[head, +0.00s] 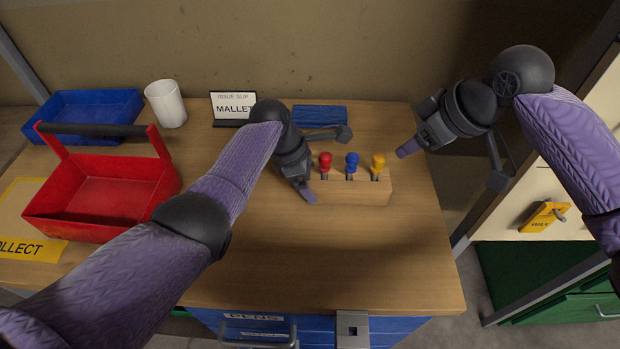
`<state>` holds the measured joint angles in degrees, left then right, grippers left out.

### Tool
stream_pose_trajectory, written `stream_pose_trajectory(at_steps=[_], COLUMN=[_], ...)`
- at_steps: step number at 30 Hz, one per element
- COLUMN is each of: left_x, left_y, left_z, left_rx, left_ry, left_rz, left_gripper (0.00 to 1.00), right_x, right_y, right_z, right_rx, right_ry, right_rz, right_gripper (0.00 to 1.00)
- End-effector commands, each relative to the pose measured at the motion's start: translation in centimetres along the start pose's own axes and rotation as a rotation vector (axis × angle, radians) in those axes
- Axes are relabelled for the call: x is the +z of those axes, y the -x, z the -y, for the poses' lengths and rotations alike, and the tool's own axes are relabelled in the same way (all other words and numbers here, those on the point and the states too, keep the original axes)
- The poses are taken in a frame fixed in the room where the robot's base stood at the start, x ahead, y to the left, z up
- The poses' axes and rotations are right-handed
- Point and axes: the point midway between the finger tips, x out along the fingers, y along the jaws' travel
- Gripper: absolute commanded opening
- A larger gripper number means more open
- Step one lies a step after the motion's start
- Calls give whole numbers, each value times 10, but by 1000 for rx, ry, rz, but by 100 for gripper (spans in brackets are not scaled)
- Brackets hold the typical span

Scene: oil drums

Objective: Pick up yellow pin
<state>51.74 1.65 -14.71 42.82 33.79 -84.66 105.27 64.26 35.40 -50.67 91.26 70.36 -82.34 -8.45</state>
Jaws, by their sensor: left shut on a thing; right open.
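The yellow pin (378,163) stands upright at the right end of a wooden block (352,191). A blue pin (352,160) and a red pin (325,162) stand beside it in the same block. My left gripper (307,192) is at the block's left end and is shut on the block; its arm hides part of that end. My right gripper (408,149) is open and empty, up and to the right of the yellow pin, apart from it.
A red tool carrier (100,205) stands at the left, with a blue tray (88,115) and white cup (166,104) behind it. The front table area (350,260) is clear.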

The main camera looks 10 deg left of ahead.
Motion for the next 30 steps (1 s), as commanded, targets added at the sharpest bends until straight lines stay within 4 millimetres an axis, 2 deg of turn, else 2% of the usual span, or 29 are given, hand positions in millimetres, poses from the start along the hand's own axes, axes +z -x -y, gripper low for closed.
stream_pose_trajectory(at_steps=[5, 6, 8, 11, 15, 18, 20, 24, 30], left_x=[0, 0, 0, 0, 0, 0, 0, 0, 0], left_y=[0, 0, 0, 0, 0, 0, 0, 0, 1], left_z=[0, 0, 0, 0, 0, 0, 0, 0, 0], left_rx=[1, 1, 1, 1, 1, 1, 1, 1, 1], left_ry=[0, 0, 0, 0, 0, 0, 0, 0, 0], left_rz=[0, 0, 0, 0, 0, 0, 0, 0, 1], left_gripper=[12, 12, 12, 12, 12, 12, 12, 12, 12], right_x=[0, 0, 0, -1, -13, -26, -21, -5, 17], right_y=[0, 0, -2, -20, -57, -68, -75, -68, -48], right_z=[0, 0, 1, 5, 23, 44, 60, 86, 98], right_rx=[0, 0, 7, 77, 298, 454, 522, 666, 806], right_ry=[0, 0, -1, -11, -61, -141, -241, -497, -723], right_rz=[0, 0, 1, 1, -96, -252, -320, -472, -590], right_gripper=[59, 55, 53, 53, 53, 53, 53, 53, 53])
